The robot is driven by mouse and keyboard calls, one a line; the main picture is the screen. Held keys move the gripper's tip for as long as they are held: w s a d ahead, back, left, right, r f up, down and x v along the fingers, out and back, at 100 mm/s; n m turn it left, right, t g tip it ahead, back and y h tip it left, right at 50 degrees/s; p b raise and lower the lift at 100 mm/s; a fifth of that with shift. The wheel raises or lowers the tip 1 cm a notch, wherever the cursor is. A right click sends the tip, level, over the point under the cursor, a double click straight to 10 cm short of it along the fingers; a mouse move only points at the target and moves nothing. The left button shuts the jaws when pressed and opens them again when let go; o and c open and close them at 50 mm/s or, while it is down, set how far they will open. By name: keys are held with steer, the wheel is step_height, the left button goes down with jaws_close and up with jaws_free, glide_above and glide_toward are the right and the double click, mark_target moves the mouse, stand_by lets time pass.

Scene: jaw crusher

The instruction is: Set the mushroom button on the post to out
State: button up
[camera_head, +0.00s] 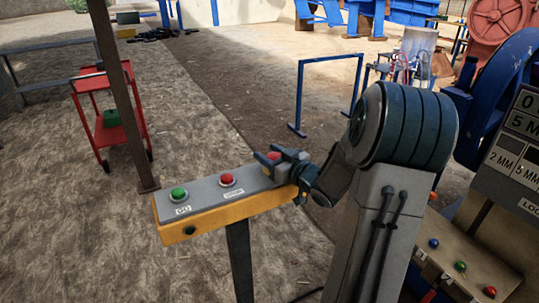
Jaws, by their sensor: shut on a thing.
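A post carries a yellow box (215,218) with a grey top panel, tilted in the picture. On the panel sit a green button (179,193) at the left, a red button (227,179) in the middle and a red mushroom button (274,156) at the right end. My gripper (268,158) is at the right end of the box, its fingers around the right red button and shut on it. The fingers partly hide this button, so I cannot tell whether it is in or out.
A rusty upright pole (118,90) stands left behind the box, with a red cart (107,115) beyond it. A blue frame (328,90) stands behind my arm. A panel with coloured buttons (460,266) is at the lower right. Ground left of the box is free.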

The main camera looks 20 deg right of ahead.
steer(key=shift+r, duration=0.25)
steer(key=o, duration=1.4)
steer(key=shift+s+f, duration=0.1)
steer(key=b+v, duration=0.1)
steer(key=v, duration=1.2)
steer(key=shift+s+d, duration=0.1)
steer(key=shift+s, duration=0.25)
